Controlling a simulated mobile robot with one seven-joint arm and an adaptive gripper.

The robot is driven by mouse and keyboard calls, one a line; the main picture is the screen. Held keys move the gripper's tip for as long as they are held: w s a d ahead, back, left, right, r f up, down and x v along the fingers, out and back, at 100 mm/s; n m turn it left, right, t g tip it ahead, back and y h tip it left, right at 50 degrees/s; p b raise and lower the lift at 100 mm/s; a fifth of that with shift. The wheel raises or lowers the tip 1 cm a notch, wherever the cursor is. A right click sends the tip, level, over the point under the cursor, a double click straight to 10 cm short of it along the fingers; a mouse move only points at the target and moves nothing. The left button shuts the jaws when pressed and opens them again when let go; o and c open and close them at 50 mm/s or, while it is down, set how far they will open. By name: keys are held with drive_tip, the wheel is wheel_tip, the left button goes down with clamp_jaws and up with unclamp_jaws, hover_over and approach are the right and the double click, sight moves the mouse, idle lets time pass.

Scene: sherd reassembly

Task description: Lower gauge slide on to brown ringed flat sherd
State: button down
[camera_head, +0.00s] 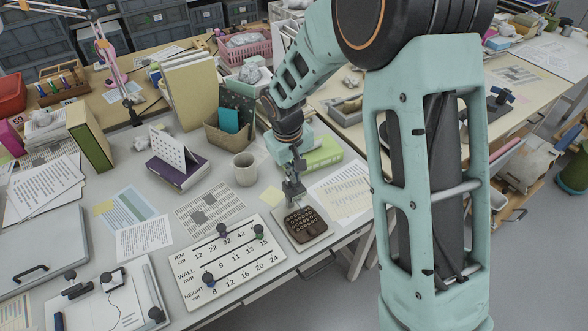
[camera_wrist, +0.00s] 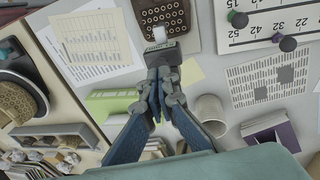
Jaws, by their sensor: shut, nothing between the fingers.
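The brown ringed flat sherd (camera_head: 305,226) lies on a pale plate (camera_head: 324,238) at the table's front edge. In the wrist view the sherd (camera_wrist: 177,16) shows at the top, with rows of ring marks. The gauge slide, a small grey-green piece (camera_wrist: 165,55) with a white tab (camera_wrist: 158,34), stands between my fingertips and the sherd. The tab overlaps the sherd's near edge in that view; I cannot tell whether it touches. My gripper (camera_wrist: 160,74) is shut, its fingertips at the gauge. In the head view my gripper (camera_head: 292,176) points down just behind the sherd.
A white chart board (camera_head: 232,262) with dark and green knobs lies left of the sherd. A printed sheet (camera_head: 344,192) lies to the right.

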sight(298, 195)
wheel_tip(298, 195, down, 4)
drive_tip(key=b, duration=0.3)
drive_tip(key=shift+f+b, duration=0.1)
drive_tip(key=shift+b, duration=0.2)
